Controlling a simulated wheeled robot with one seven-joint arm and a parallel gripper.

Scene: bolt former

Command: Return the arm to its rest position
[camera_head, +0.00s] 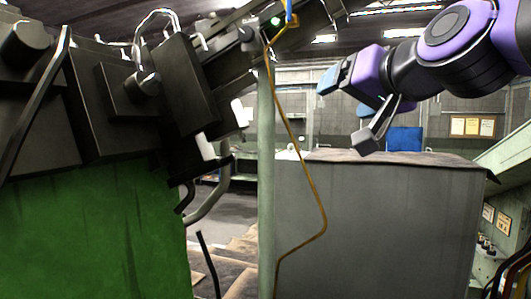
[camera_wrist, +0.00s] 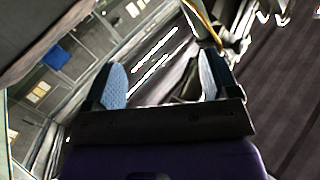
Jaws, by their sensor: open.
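My arm, purple and black, reaches in from the upper right in the head view. My gripper (camera_head: 331,80) points left in the air, above and behind the top of a grey box-shaped block. In the wrist view my gripper (camera_wrist: 162,82) shows two blue-padded fingers set wide apart with nothing between them. The picture there is tilted, and the room's wall and ceiling lights lie beyond the fingers. The gripper touches nothing that I can see.
A dark machine (camera_head: 140,90) with a green base (camera_head: 90,230) fills the left. A pale post (camera_head: 266,180) and a bent yellow rod (camera_head: 302,160) stand mid-picture. The grey block (camera_head: 385,225) stands below my arm. A stair-like slope (camera_head: 510,165) is at right.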

